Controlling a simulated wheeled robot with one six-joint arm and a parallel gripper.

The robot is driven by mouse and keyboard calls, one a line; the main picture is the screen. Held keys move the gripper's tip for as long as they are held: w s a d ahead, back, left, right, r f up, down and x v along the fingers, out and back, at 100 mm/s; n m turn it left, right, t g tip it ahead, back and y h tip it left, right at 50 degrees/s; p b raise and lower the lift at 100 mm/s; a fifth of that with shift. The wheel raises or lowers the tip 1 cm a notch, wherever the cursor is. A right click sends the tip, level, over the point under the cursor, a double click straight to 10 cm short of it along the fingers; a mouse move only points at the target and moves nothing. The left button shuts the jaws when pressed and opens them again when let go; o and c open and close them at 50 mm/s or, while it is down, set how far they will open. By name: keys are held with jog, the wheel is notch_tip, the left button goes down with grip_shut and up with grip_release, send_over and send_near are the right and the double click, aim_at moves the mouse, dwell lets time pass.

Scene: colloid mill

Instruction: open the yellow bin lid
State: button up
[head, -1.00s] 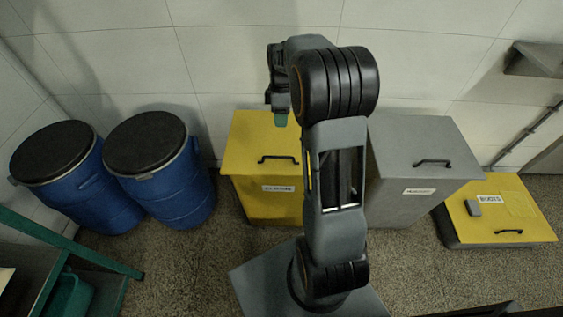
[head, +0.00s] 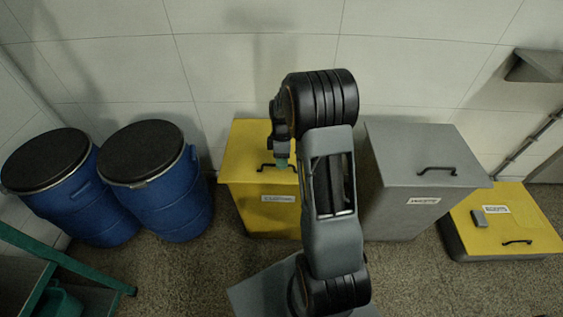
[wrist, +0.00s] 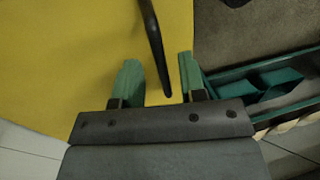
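My gripper (head: 282,163) points down over the handle. In the wrist view my gripper (wrist: 158,72) is open, its two green fingers apart. The black handle (wrist: 152,35) appears in the gap between them, above the yellow lid (wrist: 70,60). I cannot tell whether the fingers reach down to the handle's height.
A grey-lidded bin (head: 405,155) stands close on the right. Beyond it is a low box with a yellow lid (head: 530,228), a small grey block on top. Two blue drums (head: 165,205) stand left. A green-framed bench (head: 30,245) is at the left front.

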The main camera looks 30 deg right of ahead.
jog(key=shift+f, duration=0.25)
grip_shut()
jog(key=shift+a, duration=0.1)
dwell(0.4)
